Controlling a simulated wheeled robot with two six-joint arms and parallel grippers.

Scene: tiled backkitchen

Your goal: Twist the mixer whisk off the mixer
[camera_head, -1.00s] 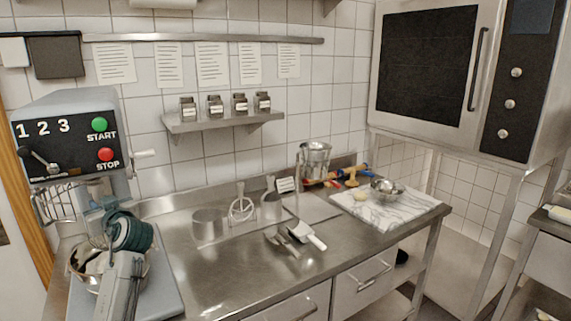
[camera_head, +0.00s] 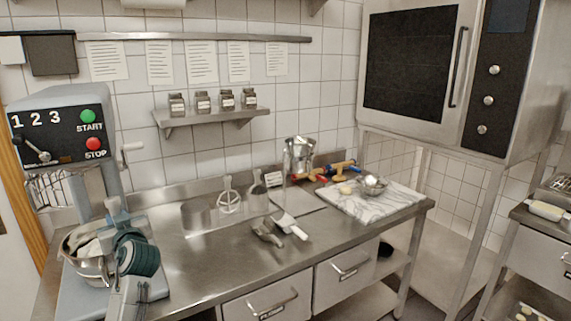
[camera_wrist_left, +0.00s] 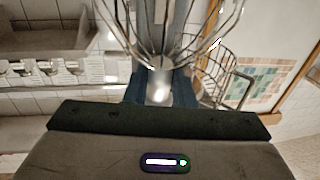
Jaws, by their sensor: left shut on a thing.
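The mixer (camera_head: 62,122) stands at the left of the head view, with a dark panel and green and red buttons. Its steel bowl (camera_head: 88,262) sits low in front of it. My left gripper (camera_head: 116,214) is above the bowl's right side, at the front of the mixer. In the left wrist view the whisk (camera_wrist_left: 172,42) shows as a cage of wires at the top. Its stem lies between my left fingers (camera_wrist_left: 158,88), which are shut on it. I cannot tell whether the whisk's upper end touches the mixer. My right gripper is not in view.
A wire guard (camera_head: 48,190) hangs under the mixer head and also shows in the wrist view (camera_wrist_left: 222,78). The steel counter (camera_head: 195,262) is clear in front; scoops (camera_head: 268,232), a marble board (camera_head: 385,205) and a small bowl (camera_head: 372,186) lie further right.

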